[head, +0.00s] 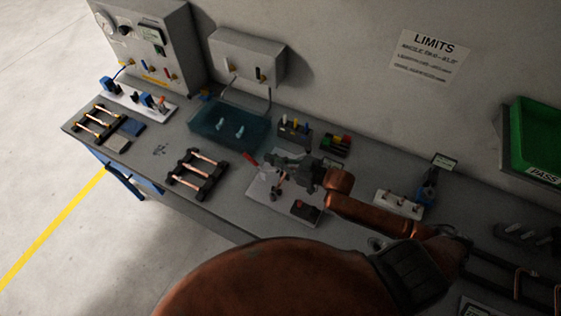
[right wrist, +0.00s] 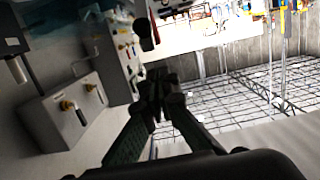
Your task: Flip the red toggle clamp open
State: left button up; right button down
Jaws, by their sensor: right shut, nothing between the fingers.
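The red toggle clamp's handle (head: 251,160) shows as a small red piece at the left edge of a pale fixture plate (head: 262,190) on the bench. The rest of the clamp is partly hidden by my right gripper (head: 279,163). That gripper reaches in from the right, just above the plate and close to the red handle; I cannot tell whether they touch. In the right wrist view its fingers (right wrist: 156,97) are closed together with nothing between them. My left gripper is out of view.
A rack with copper tubes (head: 184,182) stands left of the plate. A blue translucent tray (head: 208,130) lies behind it. A grey control box (head: 160,50) stands at the back left, and a green PASS bin (head: 535,140) hangs at the right.

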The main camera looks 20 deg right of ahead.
aim_at(247, 155)
jog(key=x, duration=0.3)
jog(key=shift+w+a+r, duration=0.1)
jog(key=shift+w+a, duration=0.15)
jog(key=shift+a, duration=0.05)
jog(key=shift+w+a+f+p, duration=0.2)
jog(key=shift+w+f, duration=0.1)
jog(key=shift+f, duration=0.25)
jog(key=shift+w+a+f+p, duration=0.2)
jog(key=shift+w+a+f, duration=0.1)
jog(key=shift+f, duration=0.25)
jog(key=shift+w+a+f, duration=0.25)
jog(key=shift+w+f, duration=0.05)
jog(key=shift+f, duration=0.35)
